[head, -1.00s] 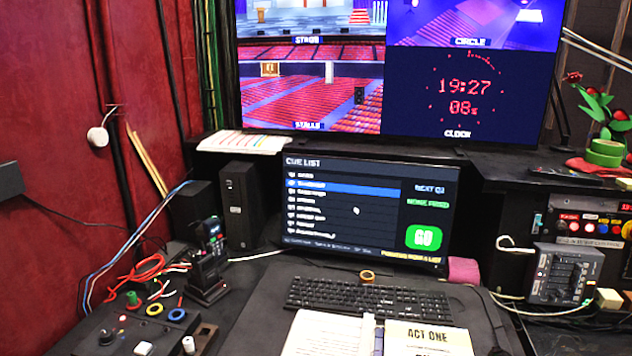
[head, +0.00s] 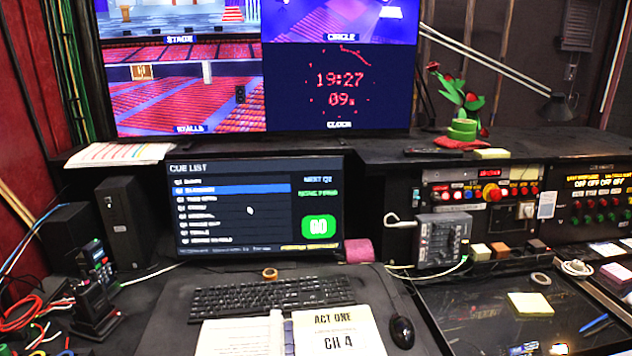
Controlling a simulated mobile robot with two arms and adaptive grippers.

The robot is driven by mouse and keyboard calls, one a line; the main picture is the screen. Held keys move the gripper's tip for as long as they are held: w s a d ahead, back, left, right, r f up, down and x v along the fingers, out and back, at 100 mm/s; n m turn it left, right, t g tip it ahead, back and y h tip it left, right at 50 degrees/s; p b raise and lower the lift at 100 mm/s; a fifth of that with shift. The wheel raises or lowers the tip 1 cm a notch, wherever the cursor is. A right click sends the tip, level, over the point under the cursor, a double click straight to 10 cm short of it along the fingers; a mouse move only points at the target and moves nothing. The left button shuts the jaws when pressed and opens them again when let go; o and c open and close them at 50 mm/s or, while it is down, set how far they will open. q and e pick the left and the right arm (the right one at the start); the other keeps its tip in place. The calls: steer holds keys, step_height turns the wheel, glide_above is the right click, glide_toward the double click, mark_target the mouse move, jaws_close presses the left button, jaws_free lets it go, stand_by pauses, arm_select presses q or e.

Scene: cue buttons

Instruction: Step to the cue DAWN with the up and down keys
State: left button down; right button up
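The cue list monitor (head: 259,207) stands at the centre of the desk in the head view. Its list has several rows, and the second row is highlighted in blue (head: 232,190). The row texts are too blurred to read surely, so I cannot tell which one is DAWN. A green GO button (head: 318,228) shows at the right of the screen, and a small pointer lies on the list. The black keyboard (head: 258,295), with its up and down keys too small to make out, lies in front of the monitor. Neither of my grippers is in view.
An open script (head: 330,333) lies just in front of the keyboard, with a black mouse (head: 402,332) to its right. Radios and cables (head: 92,280) crowd the left. A grey fader box (head: 443,240) and a dark tray (head: 470,320) are at right. A large screen (head: 262,65) stands behind.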

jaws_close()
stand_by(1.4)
